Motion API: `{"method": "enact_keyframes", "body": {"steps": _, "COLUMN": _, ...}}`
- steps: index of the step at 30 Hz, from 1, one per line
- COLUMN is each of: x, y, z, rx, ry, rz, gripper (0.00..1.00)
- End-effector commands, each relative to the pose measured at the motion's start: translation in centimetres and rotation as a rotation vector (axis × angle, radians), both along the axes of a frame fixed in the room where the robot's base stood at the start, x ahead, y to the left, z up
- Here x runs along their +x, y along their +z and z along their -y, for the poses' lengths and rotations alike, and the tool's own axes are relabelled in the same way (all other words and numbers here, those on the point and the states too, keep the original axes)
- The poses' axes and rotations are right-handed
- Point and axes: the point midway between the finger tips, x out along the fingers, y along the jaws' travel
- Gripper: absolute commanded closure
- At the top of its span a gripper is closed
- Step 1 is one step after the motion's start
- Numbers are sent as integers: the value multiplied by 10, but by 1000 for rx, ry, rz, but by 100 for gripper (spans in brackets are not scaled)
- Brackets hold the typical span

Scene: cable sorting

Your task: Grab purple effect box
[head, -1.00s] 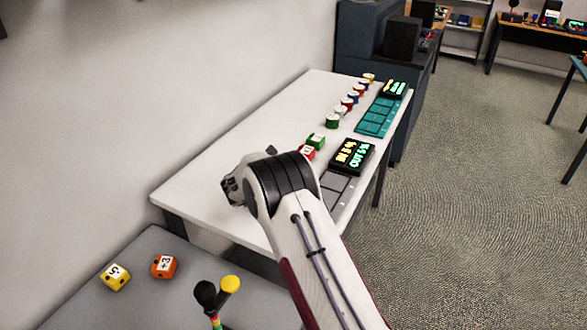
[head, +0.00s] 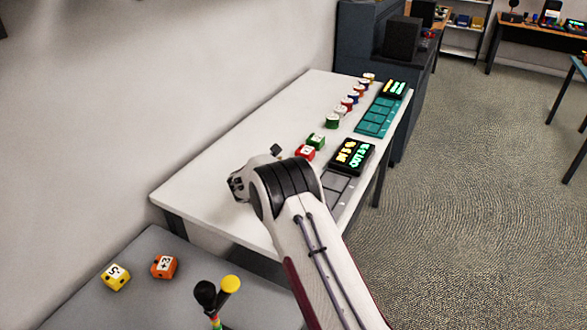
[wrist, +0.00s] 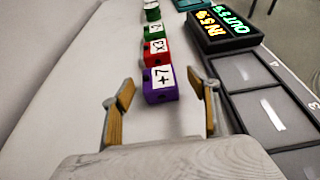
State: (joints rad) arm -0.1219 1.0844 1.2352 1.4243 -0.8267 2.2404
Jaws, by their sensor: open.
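The purple effect box (wrist: 160,86), with a white label on top, sits on the white table. In the wrist view it lies just ahead of my open gripper (wrist: 164,98), roughly between the two fingertips. The fingers do not appear to touch it. In the head view my gripper (head: 256,170) is partly hidden behind my own wrist, and the purple box cannot be seen there.
A red box (wrist: 157,53) stands right behind the purple one, with a green box (wrist: 154,30) beyond. A display panel (head: 352,156) with grey slots lies to the right. A yellow box (head: 115,277) and an orange box (head: 164,267) sit on the grey table.

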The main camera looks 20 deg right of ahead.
Motion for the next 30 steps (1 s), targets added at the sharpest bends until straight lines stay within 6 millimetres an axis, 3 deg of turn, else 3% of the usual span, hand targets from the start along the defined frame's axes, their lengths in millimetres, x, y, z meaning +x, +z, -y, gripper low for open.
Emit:
{"method": "enact_keyframes", "body": {"steps": 19, "x": 29, "y": -19, "z": 26, "rx": 1, "ry": -1, "rz": 0, "gripper": 40}}
{"method": "enact_keyframes", "body": {"steps": 30, "x": 35, "y": -22, "z": 31, "rx": 0, "ry": 0, "rz": -1, "gripper": 40}}
